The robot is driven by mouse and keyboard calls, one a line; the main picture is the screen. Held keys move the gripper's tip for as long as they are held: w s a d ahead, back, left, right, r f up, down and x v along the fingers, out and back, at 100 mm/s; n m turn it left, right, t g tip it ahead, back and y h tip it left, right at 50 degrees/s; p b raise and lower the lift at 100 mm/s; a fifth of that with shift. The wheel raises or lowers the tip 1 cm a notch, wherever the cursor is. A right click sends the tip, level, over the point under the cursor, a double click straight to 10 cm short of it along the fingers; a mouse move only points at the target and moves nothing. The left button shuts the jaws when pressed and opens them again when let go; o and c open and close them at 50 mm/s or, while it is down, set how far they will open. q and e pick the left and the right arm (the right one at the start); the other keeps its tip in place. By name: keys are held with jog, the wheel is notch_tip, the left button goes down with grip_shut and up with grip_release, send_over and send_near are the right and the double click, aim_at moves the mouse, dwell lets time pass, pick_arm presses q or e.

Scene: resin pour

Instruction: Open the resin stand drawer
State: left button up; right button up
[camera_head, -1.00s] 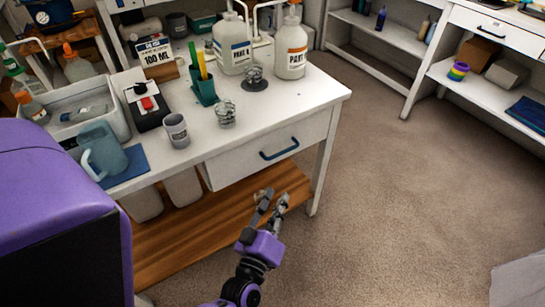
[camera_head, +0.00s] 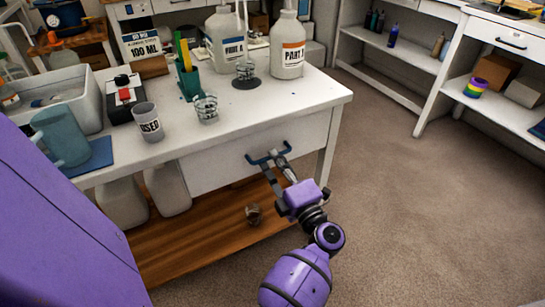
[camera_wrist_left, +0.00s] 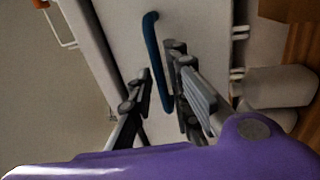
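The resin stand (camera_head: 315,92) is a white table with a white drawer (camera_head: 215,168) in its front, which looks closed. The drawer has a dark blue bar handle (camera_head: 256,160), also seen in the left wrist view (camera_wrist_left: 152,40). My left gripper (camera_head: 273,164) is at the handle, in front of the drawer. In the left wrist view, its fingers (camera_wrist_left: 158,70) are apart, one on each side of the handle. I cannot tell whether they touch it. My right gripper is not in view.
On the stand are a grey cup (camera_head: 147,122), a blue jug (camera_head: 62,137), a wire holder (camera_head: 206,108) and white bottles (camera_head: 287,50). Pale containers (camera_head: 168,188) stand on the wooden lower shelf (camera_head: 205,235). The carpet (camera_head: 400,210) right of the stand is clear.

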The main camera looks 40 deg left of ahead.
pick_arm(q)
jog(key=shift+x, duration=1)
jog(key=shift+c, duration=0.5)
grip_shut()
jog(key=shift+w+d, duration=0.1)
